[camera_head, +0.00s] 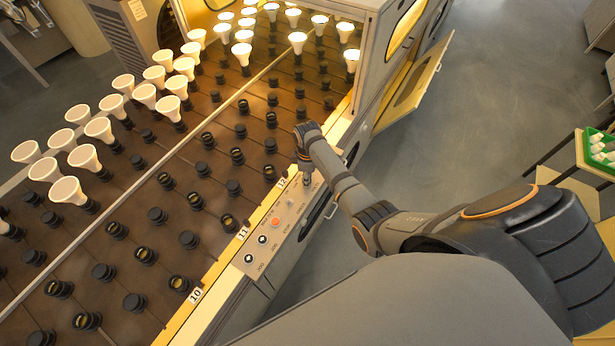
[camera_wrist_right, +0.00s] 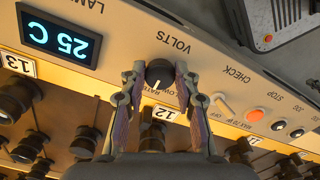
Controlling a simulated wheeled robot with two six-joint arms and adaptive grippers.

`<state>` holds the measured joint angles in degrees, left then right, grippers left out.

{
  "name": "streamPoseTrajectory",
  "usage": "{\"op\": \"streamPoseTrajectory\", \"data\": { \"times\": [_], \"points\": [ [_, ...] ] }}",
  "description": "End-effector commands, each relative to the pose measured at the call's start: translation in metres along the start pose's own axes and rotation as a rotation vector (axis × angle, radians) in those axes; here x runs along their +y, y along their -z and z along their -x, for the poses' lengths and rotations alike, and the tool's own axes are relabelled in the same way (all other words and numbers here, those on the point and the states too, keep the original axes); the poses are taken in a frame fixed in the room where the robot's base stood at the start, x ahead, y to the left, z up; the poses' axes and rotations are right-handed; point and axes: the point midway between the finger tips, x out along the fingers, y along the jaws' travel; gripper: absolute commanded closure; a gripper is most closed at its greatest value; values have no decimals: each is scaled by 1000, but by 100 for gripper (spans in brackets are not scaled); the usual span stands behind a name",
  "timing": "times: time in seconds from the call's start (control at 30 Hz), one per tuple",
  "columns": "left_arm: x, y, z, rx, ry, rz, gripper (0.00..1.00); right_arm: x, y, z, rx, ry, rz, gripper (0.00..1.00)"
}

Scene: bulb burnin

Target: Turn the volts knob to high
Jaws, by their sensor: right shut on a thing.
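The volts knob (camera_wrist_right: 160,72) is a black round knob with a white pointer line, under the VOLTS label on the cream panel in the right wrist view. Its pointer tilts down and slightly left in that view. Small lettering below it is partly covered by my fingers. My right gripper (camera_wrist_right: 159,76) is shut on the knob, one finger on each side. In the head view my right gripper (camera_head: 307,180) reaches down to the control panel (camera_head: 284,212) at the rack's edge, and the knob is hidden there. My left gripper is not in view.
A lit display reading 25 C (camera_wrist_right: 61,38) sits left of the knob. A CHECK toggle switch (camera_wrist_right: 222,105) and an orange button (camera_wrist_right: 255,114) lie to the right. Rows of black sockets and white bulbs (camera_head: 83,157) fill the rack. An open hatch door (camera_head: 414,83) stands beyond my arm.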

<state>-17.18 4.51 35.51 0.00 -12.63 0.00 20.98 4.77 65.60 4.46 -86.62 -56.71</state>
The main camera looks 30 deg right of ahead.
Motion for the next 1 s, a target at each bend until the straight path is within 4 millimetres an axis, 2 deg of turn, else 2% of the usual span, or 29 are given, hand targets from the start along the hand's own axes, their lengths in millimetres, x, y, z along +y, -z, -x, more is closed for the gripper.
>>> {"op": "streamPoseTrajectory", "data": {
  "times": [0.33, 0.7, 1.0],
  "points": [
    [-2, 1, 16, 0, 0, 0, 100, -1, 0, 4, -1, 2, -110, 100],
    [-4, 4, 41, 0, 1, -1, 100, -2, 0, 3, -2, 2, -402, 100],
    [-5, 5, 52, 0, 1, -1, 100, -2, 0, 2, -2, 1, -600, 100]
  ]
}}
